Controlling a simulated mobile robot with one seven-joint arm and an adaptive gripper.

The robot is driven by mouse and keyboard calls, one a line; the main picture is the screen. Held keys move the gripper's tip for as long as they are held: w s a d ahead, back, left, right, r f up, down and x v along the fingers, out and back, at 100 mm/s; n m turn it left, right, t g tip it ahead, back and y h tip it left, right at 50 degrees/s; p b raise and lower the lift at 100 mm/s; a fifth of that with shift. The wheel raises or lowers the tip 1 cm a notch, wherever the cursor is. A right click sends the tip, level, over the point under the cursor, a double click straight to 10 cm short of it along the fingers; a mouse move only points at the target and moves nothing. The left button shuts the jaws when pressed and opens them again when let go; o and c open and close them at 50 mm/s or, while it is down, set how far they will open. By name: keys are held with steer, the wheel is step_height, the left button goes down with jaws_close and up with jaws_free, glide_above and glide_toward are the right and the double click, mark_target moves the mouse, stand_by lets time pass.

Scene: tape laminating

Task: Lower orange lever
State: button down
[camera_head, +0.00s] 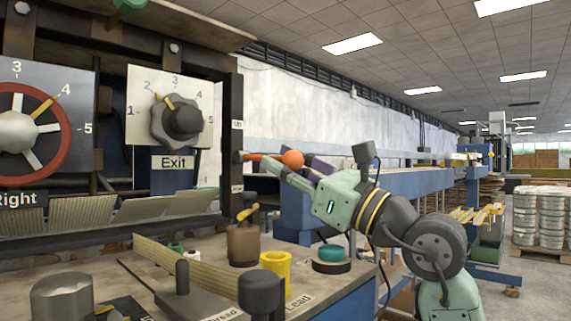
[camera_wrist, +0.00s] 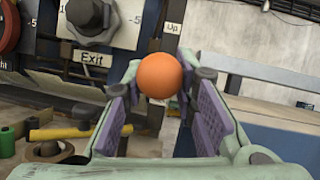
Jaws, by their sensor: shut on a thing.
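The orange lever (camera_head: 292,159) has a round ball knob and a thin rod that runs left to the edge of the dark machine frame. The rod stands about level, between an "Up" label above and another label below. The ball also shows in the wrist view (camera_wrist: 159,76), between the purple-padded fingers. My gripper (camera_head: 296,168) reaches in from the right and is shut on the lever at its ball end. In the wrist view my gripper (camera_wrist: 160,96) has a finger on each side of the ball, whose contact edges are partly hidden.
The Exit dial (camera_head: 178,119) and a red-rimmed wheel (camera_head: 20,125) are on the panel at left. Below stands a bench with a brown pot (camera_head: 243,245), a yellow cylinder (camera_head: 276,268) and black-knobbed levers (camera_head: 260,291). Blue conveyor beams (camera_head: 410,183) run behind my arm.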

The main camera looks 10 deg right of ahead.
steer(key=shift+a, duration=0.1)
steer(key=c, duration=1.4)
jaws_free()
steer(key=v, duration=1.2)
steer(key=shift+f, duration=0.1)
